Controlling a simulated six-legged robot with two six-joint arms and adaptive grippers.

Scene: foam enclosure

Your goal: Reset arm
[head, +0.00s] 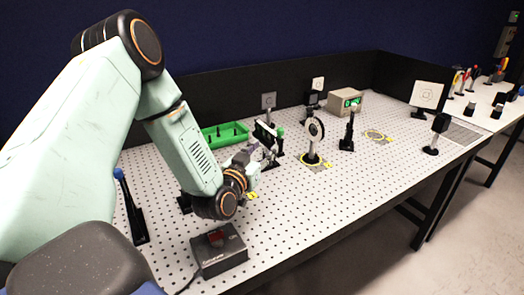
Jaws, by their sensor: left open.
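My left arm comes in from the left, pale green with dark joints, and bends down over the white perforated table (330,205). My left gripper (266,158) is at its far end, near the middle of the table, open and pointing away from me. It is small in the picture and partly hidden by the wrist. It is close to a dark upright holder (265,133); I cannot tell whether they touch. My right gripper is not in view.
A green tray (222,134) is behind the arm. A round optic on a post (314,131), a beige device (346,102) and a white screen (427,96) stand further right. The front right of the table is clear.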

